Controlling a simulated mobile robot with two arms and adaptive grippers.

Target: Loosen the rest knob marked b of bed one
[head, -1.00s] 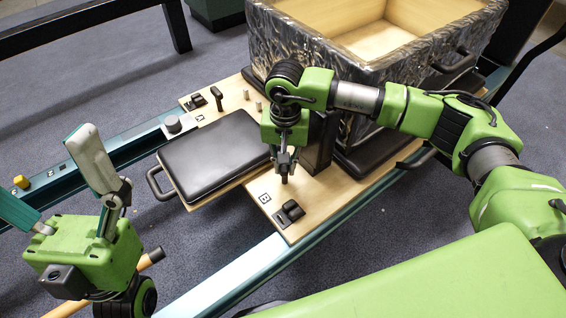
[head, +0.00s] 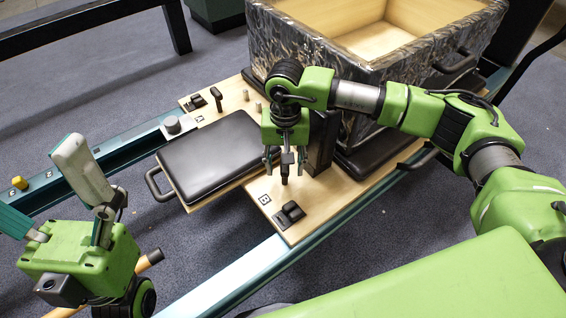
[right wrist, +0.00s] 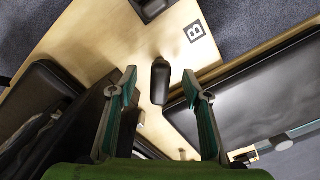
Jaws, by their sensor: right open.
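The rest knob (head: 285,172) is a dark handle standing upright on the light wooden board beside a label marked B (head: 265,199). In the right wrist view the knob (right wrist: 160,82) shows as a dark bar near the label B (right wrist: 194,31). My right gripper (head: 286,158) points down over it, open, with a finger on either side. In the right wrist view both fingers (right wrist: 160,80) stand apart from the knob, with gaps on both sides. My left gripper (head: 36,178) is at the left edge, fingers spread and empty, far from the knob; one fingertip is cut off.
A black padded rest (head: 220,150) lies left of the knob. A similar knob (head: 216,97) stands at the far board end. A dark post (head: 321,145) and a foil-wrapped box (head: 310,60) stand close right of my right gripper. A black clip (head: 289,212) sits in front.

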